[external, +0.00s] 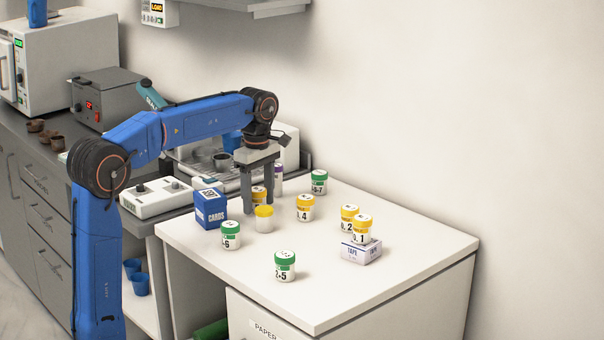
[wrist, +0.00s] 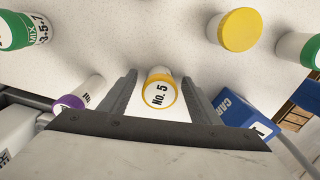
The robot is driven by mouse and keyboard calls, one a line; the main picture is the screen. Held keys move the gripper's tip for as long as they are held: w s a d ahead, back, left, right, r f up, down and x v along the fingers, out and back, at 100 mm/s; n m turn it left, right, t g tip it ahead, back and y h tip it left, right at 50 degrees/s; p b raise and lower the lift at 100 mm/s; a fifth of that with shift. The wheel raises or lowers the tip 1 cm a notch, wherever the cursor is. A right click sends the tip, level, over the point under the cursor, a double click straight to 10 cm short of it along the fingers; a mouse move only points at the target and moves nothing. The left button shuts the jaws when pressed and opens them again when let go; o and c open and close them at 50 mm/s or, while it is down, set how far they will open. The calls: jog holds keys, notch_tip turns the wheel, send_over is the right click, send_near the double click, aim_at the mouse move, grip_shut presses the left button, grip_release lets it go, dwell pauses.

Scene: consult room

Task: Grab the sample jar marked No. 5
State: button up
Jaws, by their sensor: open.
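The sample jar marked No. 5 (wrist: 160,93) shows in the wrist view, with a yellow rim around a white label. It stands between the two fingers of my gripper (wrist: 158,84), which are open with one on each side. In the external view my gripper (external: 259,205) points down over the table, and a finger partly hides the yellow-lidded jar (external: 259,191) between the fingers. I cannot tell whether either finger touches it.
Close by stand a plain yellow-lidded jar (external: 264,219), a blue cards box (external: 210,207), a purple-lidded jar (wrist: 70,103) and jar No. 4 (external: 305,208). Green-lidded jars (external: 285,266) stand around. Jar No. 1 (external: 362,231) is on a tape box (external: 361,251). The table's front right is clear.

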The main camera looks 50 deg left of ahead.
jog(key=c, duration=1.1)
jog(key=shift+r, duration=0.1)
